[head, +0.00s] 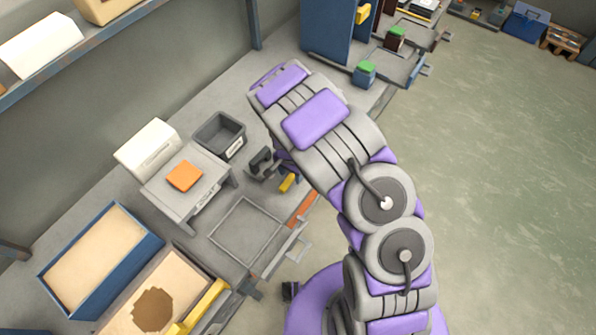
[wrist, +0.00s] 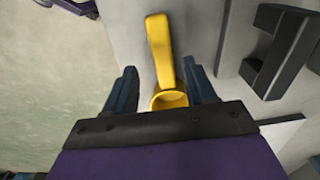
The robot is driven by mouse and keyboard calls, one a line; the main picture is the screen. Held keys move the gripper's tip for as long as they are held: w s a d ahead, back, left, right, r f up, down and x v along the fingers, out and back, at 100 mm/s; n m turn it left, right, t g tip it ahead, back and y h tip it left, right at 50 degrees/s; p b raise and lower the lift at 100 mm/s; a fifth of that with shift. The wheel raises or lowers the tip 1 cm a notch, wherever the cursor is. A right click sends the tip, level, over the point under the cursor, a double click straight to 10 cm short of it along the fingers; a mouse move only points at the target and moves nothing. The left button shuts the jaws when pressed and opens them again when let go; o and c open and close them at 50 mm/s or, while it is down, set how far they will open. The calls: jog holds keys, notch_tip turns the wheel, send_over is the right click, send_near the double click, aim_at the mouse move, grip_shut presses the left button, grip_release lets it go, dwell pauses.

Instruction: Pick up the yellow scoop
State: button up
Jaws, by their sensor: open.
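The yellow scoop (wrist: 159,50) lies on the grey bench top in the wrist view. Its handle points up and away in the picture, and its round cup is nearest the gripper body, partly hidden by it. My gripper (wrist: 158,78) is open, with one dark finger on each side of the scoop. I cannot tell whether either finger touches it. In the head view a small part of the scoop (head: 288,183) shows just below my wrist; my arm hides most of the gripper there.
A dark bracket (head: 262,163) stands close beside the scoop. Further left are a grey bin (head: 219,136), a small stand (head: 169,205) with an orange block (head: 184,176), and a blue sand tray (head: 151,243). A wire frame (head: 247,231) lies near the bench edge.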

aim_at(289, 178)
jog(key=f, duration=0.2)
jog(key=a+f, duration=0.1)
jog(key=f, duration=0.1)
jog(key=shift+b, duration=0.35)
jog(key=shift+d, duration=0.1)
jog(key=shift+d, duration=0.2)
jog(key=c, duration=0.5)
jog(key=shift+a, duration=0.15)
grip_shut()
